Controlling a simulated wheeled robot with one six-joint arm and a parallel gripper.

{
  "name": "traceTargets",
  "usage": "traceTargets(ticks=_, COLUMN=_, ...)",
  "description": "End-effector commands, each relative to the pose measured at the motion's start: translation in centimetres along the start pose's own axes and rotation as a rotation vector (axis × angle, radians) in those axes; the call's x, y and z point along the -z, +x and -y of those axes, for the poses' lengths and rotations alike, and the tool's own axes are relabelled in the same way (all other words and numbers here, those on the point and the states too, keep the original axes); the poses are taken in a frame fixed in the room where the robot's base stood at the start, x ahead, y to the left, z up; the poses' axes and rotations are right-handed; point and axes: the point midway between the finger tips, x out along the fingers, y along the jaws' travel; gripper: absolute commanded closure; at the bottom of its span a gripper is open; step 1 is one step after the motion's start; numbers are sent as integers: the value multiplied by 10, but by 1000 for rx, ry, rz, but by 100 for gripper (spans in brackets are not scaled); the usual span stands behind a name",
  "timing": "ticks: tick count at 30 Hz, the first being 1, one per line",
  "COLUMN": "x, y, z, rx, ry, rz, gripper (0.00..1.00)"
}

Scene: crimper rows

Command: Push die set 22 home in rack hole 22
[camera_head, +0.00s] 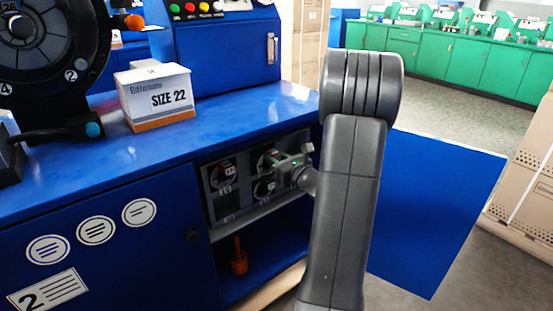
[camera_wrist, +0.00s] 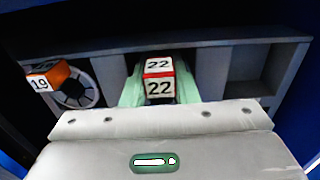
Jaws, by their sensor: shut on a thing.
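Die set 22 (camera_wrist: 159,85) is a block with white faces marked 22 and a red band. It sits between the two pale green fingers of my gripper (camera_wrist: 158,72), which is shut on it. In the wrist view the block is at an opening of the grey rack (camera_wrist: 215,46); its depth inside cannot be told. In the head view the rack (camera_head: 258,207) is inside the blue cabinet, and my gripper (camera_head: 283,168) is at its right part. My gripper and arm hide much of that side. The hole's number cannot be read.
An orange die set 19 (camera_wrist: 47,77) sits left of the held one. A compartment to the right (camera_wrist: 247,76) looks empty. The blue cabinet door (camera_head: 430,215) is open on the right. A SIZE 22 box (camera_head: 155,98) stands on the bench.

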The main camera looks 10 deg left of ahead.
Motion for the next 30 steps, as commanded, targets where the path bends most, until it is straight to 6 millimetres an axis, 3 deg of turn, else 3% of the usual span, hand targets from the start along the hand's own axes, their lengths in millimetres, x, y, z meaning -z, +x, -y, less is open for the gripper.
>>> traceTargets(ticks=30, x=-4, y=21, z=0, rx=-1, ry=-2, rz=8, gripper=100)
